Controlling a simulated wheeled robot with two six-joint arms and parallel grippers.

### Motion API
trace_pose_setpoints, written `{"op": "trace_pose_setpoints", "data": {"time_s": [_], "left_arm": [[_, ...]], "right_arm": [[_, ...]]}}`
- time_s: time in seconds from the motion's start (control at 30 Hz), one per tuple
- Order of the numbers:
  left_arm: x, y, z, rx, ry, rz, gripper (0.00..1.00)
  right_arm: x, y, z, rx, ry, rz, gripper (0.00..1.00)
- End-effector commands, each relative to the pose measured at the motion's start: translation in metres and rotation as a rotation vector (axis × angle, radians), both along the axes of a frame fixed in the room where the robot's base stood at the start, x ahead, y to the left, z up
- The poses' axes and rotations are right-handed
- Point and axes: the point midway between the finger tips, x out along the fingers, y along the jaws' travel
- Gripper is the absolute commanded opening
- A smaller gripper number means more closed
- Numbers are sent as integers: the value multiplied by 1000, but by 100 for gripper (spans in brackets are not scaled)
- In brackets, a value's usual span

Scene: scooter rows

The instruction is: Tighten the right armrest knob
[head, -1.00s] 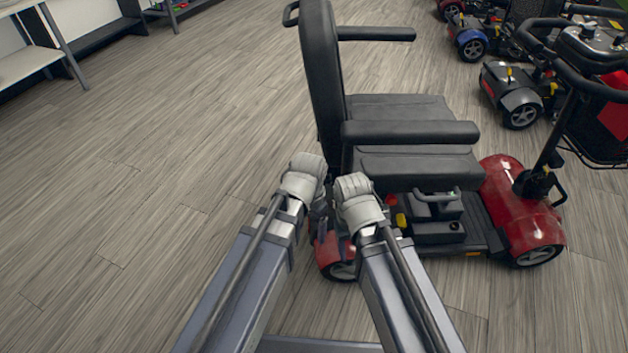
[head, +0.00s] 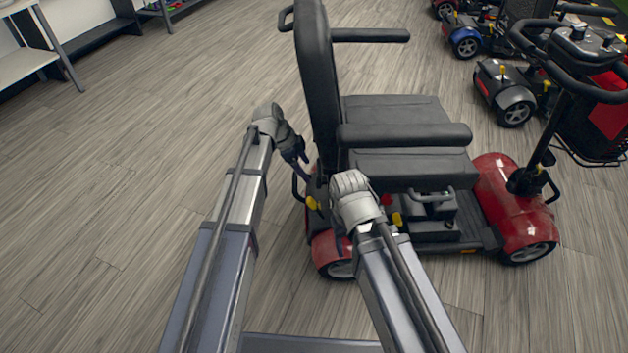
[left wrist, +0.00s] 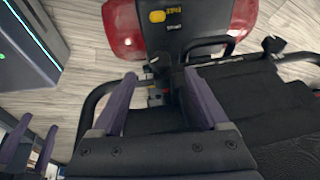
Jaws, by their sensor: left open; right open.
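The right armrest (head: 405,133) is the near black pad beside the seat (head: 410,168) of the red scooter (head: 515,210). In the head view its knob cannot be made out. In the left wrist view a small dark knob (left wrist: 157,64) shows just beyond my left fingertips, and a second dark knob (left wrist: 272,44) is further right. I cannot tell for certain which armrest each serves. My left gripper (head: 300,160) is open and empty behind the backrest; its fingers (left wrist: 160,80) are spread. My right gripper (left wrist: 38,126) is open; in the head view its forearm hides it.
The backrest (head: 318,75) stands upright close to my left gripper. A black loop (left wrist: 90,105) lies beside my left finger. Other scooters (head: 505,92) stand at the upper right. A shelf (head: 30,55) is at the upper left. The floor (head: 150,170) between is clear.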

Motion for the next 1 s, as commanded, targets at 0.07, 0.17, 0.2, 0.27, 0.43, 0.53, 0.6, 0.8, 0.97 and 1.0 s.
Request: {"op": "trace_pose_setpoints", "data": {"time_s": [0.07,0.17,0.2,0.27,0.43,0.53,0.6,0.8,0.97,1.0], "left_arm": [[1,-1,-5,0,0,0,78],[1,-4,-13,1,1,0,78],[2,-5,-17,1,1,0,78],[3,-8,-23,1,1,-1,78],[6,-16,-44,1,1,0,78],[7,-20,-57,1,1,1,78],[9,-24,-64,1,1,0,78],[10,-29,-72,1,1,0,78],[10,-29,-70,1,1,1,78],[10,-29,-70,1,1,1,78]], "right_arm": [[0,0,-5,0,0,1,61],[0,0,-13,1,0,2,61],[0,0,-17,2,0,3,61],[0,1,-23,2,0,4,61],[0,1,-44,5,-1,7,61],[0,1,-57,7,0,9,61],[0,1,-64,7,0,6,61],[0,1,-72,7,0,3,61],[0,1,-70,7,0,3,61],[0,1,-70,7,0,3,61]]}}
